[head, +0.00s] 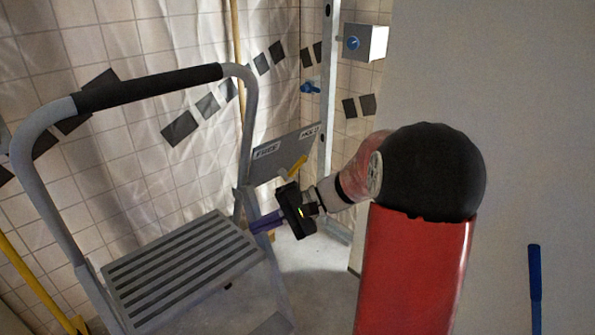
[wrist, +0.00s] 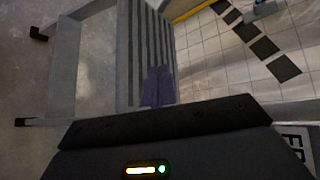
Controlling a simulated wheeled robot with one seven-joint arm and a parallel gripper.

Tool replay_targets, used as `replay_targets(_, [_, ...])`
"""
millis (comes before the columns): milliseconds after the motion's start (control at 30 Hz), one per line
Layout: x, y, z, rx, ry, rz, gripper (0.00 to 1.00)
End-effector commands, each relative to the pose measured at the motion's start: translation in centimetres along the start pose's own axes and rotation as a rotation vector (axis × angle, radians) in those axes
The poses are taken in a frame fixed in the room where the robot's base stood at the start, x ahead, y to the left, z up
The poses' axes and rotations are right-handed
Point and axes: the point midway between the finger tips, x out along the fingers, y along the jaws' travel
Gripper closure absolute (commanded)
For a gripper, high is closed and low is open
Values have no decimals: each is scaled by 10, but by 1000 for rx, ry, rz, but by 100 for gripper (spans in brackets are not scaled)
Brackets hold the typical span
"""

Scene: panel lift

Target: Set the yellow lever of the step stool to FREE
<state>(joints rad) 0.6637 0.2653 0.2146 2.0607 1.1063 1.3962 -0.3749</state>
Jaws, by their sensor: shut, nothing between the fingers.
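The step stool has a grey ribbed step (head: 185,270) and a tall handrail (head: 150,87) with a black grip. A grey plate (head: 285,150) beside it bears a FREE label (head: 267,149) on the left and a label that seems to read HOLD (head: 310,131) on the right. The yellow lever (head: 298,165) tilts up and right, toward the right label. My gripper (head: 262,223) is below and left of the lever, apart from it, with its purple fingers shut and empty. The wrist view shows the fingers (wrist: 157,87) over the ribbed step (wrist: 142,40); the lever is not visible there.
A tiled wall (head: 80,45) with dark tiles stands behind the stool. A metal upright (head: 328,90) and a grey box with a blue knob (head: 365,42) are beyond the plate. A pale panel (head: 520,130) fills the right, with a blue-handled thing (head: 535,275) before it.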

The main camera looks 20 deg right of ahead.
Motion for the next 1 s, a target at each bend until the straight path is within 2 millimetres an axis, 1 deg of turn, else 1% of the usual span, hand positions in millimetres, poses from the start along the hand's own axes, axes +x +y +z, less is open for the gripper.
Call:
replay_targets(33, [-12, 7, -30, 46, 10, -129, 100])
replay_targets(67, [-21, 8, -46, 63, 20, -209, 100])
replay_targets(100, [-35, 10, -67, 81, 36, -316, 100])
replay_targets(167, [-59, 16, -96, 101, 70, -472, 100])
replay_targets(200, [-75, 22, -114, 109, 96, -571, 100])
replay_targets(267, [-102, 34, -138, 116, 143, -707, 100])
replay_targets(300, [-118, 42, -151, 118, 173, -787, 100])
replay_targets(400, [-153, 62, -175, 115, 245, -944, 100])
replay_targets(500, [-175, 76, -187, 110, 292, -1039, 100])
replay_targets(600, [-186, 82, -192, 105, 317, -1082, 100])
replay_targets(700, [-188, 83, -193, 103, 321, -1090, 100])
replay_targets(1000, [-185, 80, -194, 105, 319, -1085, 100])
